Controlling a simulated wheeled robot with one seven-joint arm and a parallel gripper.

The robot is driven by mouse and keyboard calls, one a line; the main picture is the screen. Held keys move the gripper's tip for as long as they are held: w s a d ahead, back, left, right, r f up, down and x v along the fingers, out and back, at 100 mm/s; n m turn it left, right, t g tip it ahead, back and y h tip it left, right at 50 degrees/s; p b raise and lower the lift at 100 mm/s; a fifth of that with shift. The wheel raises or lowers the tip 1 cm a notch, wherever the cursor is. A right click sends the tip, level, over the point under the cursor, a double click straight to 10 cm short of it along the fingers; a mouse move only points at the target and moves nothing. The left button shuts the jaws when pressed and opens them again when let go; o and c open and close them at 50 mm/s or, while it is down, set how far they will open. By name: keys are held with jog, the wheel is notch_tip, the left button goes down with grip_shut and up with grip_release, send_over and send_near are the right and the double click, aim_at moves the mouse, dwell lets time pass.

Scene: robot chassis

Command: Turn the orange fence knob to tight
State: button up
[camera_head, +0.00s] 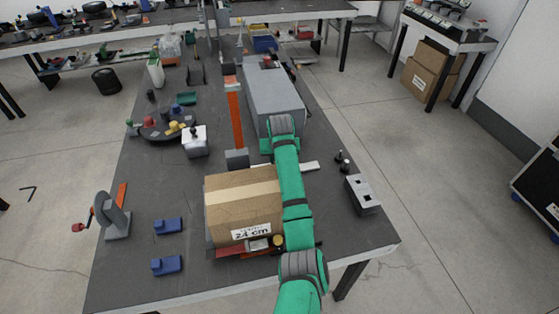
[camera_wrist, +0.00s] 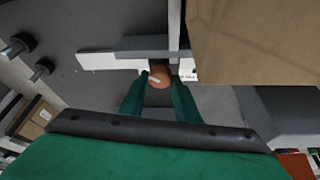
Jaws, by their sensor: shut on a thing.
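The orange fence knob (camera_wrist: 160,77) shows in the wrist view as a small round orange piece with a pale mark on its face. It sits at the edge of a pale bar (camera_wrist: 108,61), next to a dark block. My gripper (camera_wrist: 161,84) has its two green fingers on either side of the knob, shut on it. A small white label shows just right of the knob, partly covered by a finger. Its lettering is too small to read. In the head view my green arm hides the knob and my fingertips. The pale bar's end (camera_head: 310,166) shows right of the arm.
A cardboard box (camera_head: 243,202) marked 24 cm stands close left of my arm; it also fills the upper right of the wrist view (camera_wrist: 255,35). A long grey housing (camera_head: 273,98) lies beyond. Two dark pegs (camera_head: 342,161) and a grey block (camera_head: 362,194) stand right.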

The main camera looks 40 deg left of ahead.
jog(key=m, duration=0.2)
jog(key=m+h, duration=0.1)
jog(key=m+t+h, duration=0.1)
jog(key=m, duration=0.1)
jog(key=shift+s+a+m, duration=0.1)
jog(key=shift+a+m, duration=0.15)
jog(key=shift+m, duration=0.05)
jog(key=m+h, duration=0.2)
jog(key=m, duration=0.3)
jog(key=shift+a, duration=0.1)
jog(key=shift+m, duration=0.4)
jog(key=o, duration=0.8)
jog(key=shift+c, duration=0.2)
